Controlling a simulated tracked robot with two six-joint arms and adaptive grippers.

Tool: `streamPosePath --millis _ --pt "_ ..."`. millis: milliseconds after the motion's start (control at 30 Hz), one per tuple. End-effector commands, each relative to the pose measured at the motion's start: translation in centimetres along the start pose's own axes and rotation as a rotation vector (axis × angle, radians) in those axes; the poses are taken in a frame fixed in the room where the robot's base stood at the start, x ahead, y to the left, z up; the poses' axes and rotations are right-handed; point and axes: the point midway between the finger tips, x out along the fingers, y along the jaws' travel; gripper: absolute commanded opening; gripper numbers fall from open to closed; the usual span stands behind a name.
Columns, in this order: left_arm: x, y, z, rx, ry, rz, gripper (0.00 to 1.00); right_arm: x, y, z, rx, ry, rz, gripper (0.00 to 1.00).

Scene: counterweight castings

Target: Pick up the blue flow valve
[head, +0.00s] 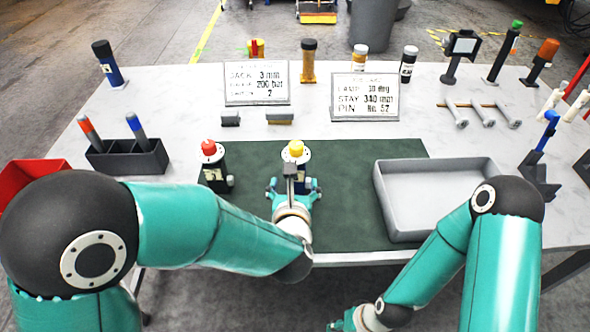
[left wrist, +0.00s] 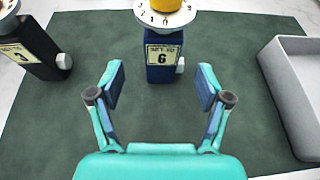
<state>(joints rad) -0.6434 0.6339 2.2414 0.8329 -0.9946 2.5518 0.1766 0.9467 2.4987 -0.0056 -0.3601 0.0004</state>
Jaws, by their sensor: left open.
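The blue flow valve (head: 296,150) stands upright on the green mat, with a yellow knob on a white dial. In the left wrist view its blue body (left wrist: 164,68) carries a label reading 6 and a white side stub; its top is cut off. My left gripper (head: 294,188) is open and empty, in front of the valve. In the left wrist view its two fingers (left wrist: 160,86) are spread on either side of the valve's line, a little short of its body. My right gripper (head: 345,321) shows only partly at the bottom edge, below the table front.
A black valve with a red knob (head: 210,165) stands left of the blue one on the green mat (head: 345,215). A grey tray (head: 440,172) lies to the right. Two signs (head: 257,82) stand behind. A dark holder (head: 128,160) with markers is at left.

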Motion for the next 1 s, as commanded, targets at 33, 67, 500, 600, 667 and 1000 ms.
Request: streamPosePath --millis 33,67,500,600,667,1000 --pt "0.9 0.1 0.1 0.0 0.003 0.002 0.77 -0.4 -0.1 0.0 0.0 0.0 0.0 0.4" --pt "1.4 0.1 0.1 -0.001 0.003 0.003 0.77 -0.5 -0.2 0.0 0.0 0.0 0.0 0.4" --pt "5.0 -0.1 0.1 0.001 0.002 0.002 0.77 -2.1 -0.8 0.0 0.0 0.0 0.0 0.4" --pt "6.4 -0.2 0.0 0.0 0.003 0.002 0.77 -2.9 -1.0 0.0 0.0 0.0 0.0 0.4" --pt "7.3 -0.2 -0.1 0.0 0.001 0.002 0.77 -3.0 -1.1 0.0 0.0 0.0 0.0 0.4" --pt "8.4 -0.3 -0.2 0.0 0.0 -0.001 0.77 -3.1 -1.1 0.0 0.0 0.0 0.0 0.4"
